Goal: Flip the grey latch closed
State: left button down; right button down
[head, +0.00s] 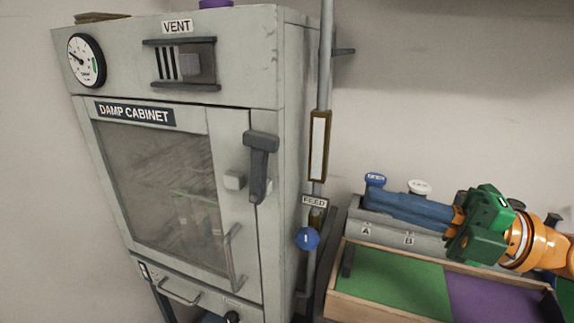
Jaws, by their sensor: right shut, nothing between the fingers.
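The grey latch (259,166) is a dark lever on the right frame strip of the pale damp cabinet (228,120). Its thick head is at the top and its arm hangs down, slightly tilted. A small pale block (234,180) sits on the door edge just left of the latch arm, apart from it in this view. The cabinet door (155,185) looks shut. My right gripper (370,201), with blue fingers and a green body, is shut and empty. It is well to the right of the latch, pointing left. My left gripper is out of view.
A vertical pipe (325,70) and a blue FEED knob (307,239) stand between cabinet and gripper. Blue (375,180) and white (419,187) knobs top a grey box behind the gripper. A wooden tray (385,311) with green and purple sections lies below. A door handle (233,258) sticks out.

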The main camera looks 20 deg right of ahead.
aim_at(266, 164)
jog(key=p+x, duration=0.4)
jog(key=x, duration=0.2)
jog(key=p+x, duration=0.4)
jog(key=x, duration=0.2)
jog(key=shift+w+a+r+p, duration=0.1)
jog(key=shift+w+r+p, duration=0.2)
jog(key=shift+w, duration=0.25)
jog(key=shift+w+a+f, duration=0.25)
jog(key=shift+w+a, duration=0.15)
jog(key=shift+a, duration=0.15)
jog(key=shift+d, duration=0.15)
